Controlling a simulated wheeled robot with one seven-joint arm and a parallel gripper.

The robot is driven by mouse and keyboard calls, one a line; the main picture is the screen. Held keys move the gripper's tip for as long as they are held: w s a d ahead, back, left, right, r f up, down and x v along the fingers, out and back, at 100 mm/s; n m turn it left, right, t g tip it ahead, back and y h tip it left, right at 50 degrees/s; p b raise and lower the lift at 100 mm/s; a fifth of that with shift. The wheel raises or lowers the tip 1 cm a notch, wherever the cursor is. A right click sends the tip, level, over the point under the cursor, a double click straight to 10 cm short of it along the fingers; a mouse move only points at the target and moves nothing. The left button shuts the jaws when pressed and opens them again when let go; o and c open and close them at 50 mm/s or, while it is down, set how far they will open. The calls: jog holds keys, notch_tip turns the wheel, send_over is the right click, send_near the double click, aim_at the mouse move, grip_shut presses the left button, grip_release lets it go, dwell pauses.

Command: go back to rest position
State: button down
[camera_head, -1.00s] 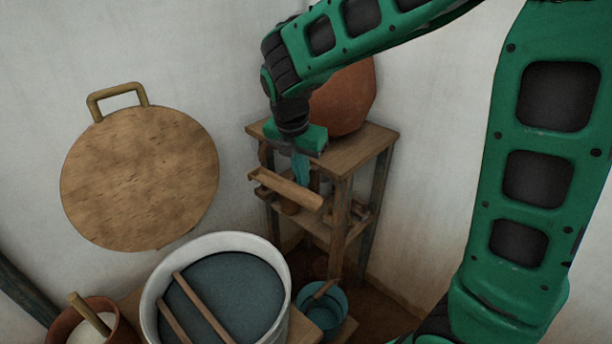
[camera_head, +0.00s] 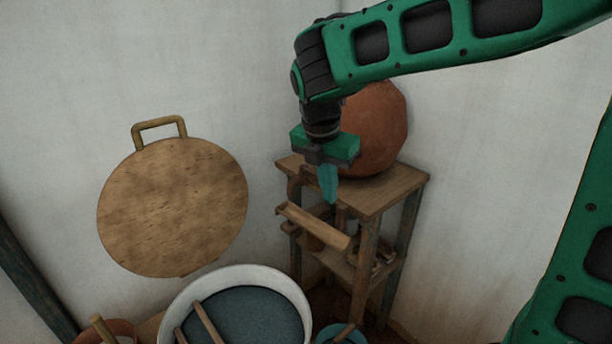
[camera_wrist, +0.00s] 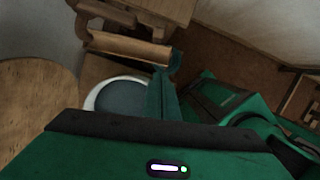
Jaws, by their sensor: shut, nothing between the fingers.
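My gripper (camera_head: 328,188) points down in the head view, in front of the wooden stand and the clay pot. Its teal fingers are together with nothing held between them. In the wrist view the closed fingers (camera_wrist: 168,85) show at the middle, with the white-rimmed basin beyond them. A wooden trough (camera_head: 313,228) sits on the stand just below the fingertips in the head view; the fingers look apart from it.
A wooden stand (camera_head: 400,183) carries a round clay pot (camera_head: 378,125). A round wooden board (camera_head: 172,210) hangs on the wall. A white-rimmed basin (camera_head: 285,281) with sticks, a blue bucket (camera_head: 340,332) and a brown pot (camera_head: 120,328) stand below.

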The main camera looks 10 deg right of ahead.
jog(key=s+d+f+m+g, duration=0.1)
jog(key=s+d+m, duration=0.5)
jog(key=d+m, duration=0.2)
jog(key=s+d+f+m, duration=0.1)
jog(key=s+d+m, duration=0.4)
jog(key=d+m, duration=0.35)
jog(key=s+d+f+m+y, duration=0.1)
jog(key=s+d+f+m, duration=0.1)
jog(key=s+m, duration=0.5)
jog(key=s+d+f+m+y, duration=0.1)
jog(key=s+d+f+m, duration=0.2)
jog(key=s+m, duration=0.5)
jog(key=shift+s+d+f+m+g, duration=0.15)
jog(key=shift+s+d+m+g, duration=0.05)
jog(key=shift+m+g, duration=0.25)
